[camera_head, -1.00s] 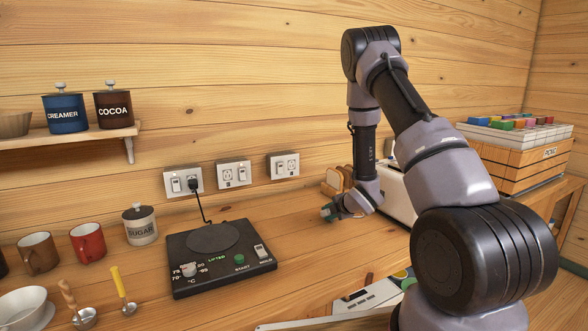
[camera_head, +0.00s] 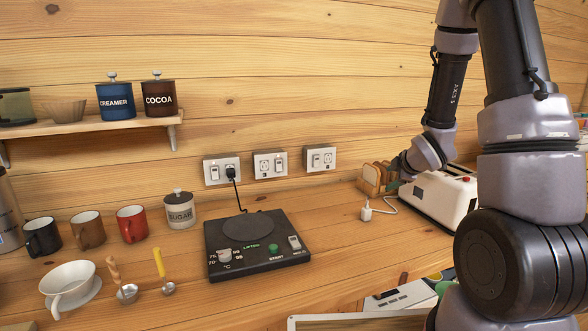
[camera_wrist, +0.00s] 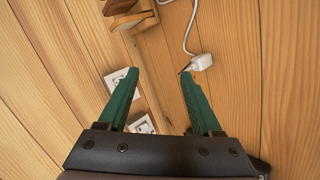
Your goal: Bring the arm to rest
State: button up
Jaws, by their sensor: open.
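My gripper (camera_wrist: 158,102) shows in the wrist view with its two green fingers spread apart and nothing between them. Wood planks, wall sockets and a white plug (camera_wrist: 201,62) on a cord lie beyond the fingertips. In the head view my arm is bent over the right side of the counter, with its wrist beside the white toaster (camera_head: 440,197). The white plug also shows in the head view (camera_head: 367,213), lying on the counter left of the toaster.
Bread slices (camera_head: 374,178) stand in a rack by the wall, close to my wrist. A black hot plate (camera_head: 257,262) is plugged into the wall. Mugs, a sugar jar (camera_head: 180,212), a white dripper (camera_head: 70,283) and spoons stand at left. Counter between hot plate and toaster is mostly clear.

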jog(key=s+r+m+g+h, duration=0.1)
jog(key=s+r+m, duration=0.35)
jog(key=r, duration=0.35)
jog(key=s+r+m+h, duration=0.1)
jog(key=s+r+m, duration=0.3)
jog(key=r+m, duration=0.25)
jog(key=s+a+r+m+g+y, duration=0.1)
jog(key=s+a+r+m, duration=0.3)
jog(key=s, duration=0.5)
jog(key=s+a+r+m+g+y, duration=0.1)
jog(key=s+a+r+m+y, duration=0.1)
jog(key=s+r+m, duration=0.3)
jog(key=s+a, duration=0.1)
jog(key=s, duration=0.3)
jog(key=shift+s+a+r, duration=0.3)
jog(key=shift+a+r, duration=0.05)
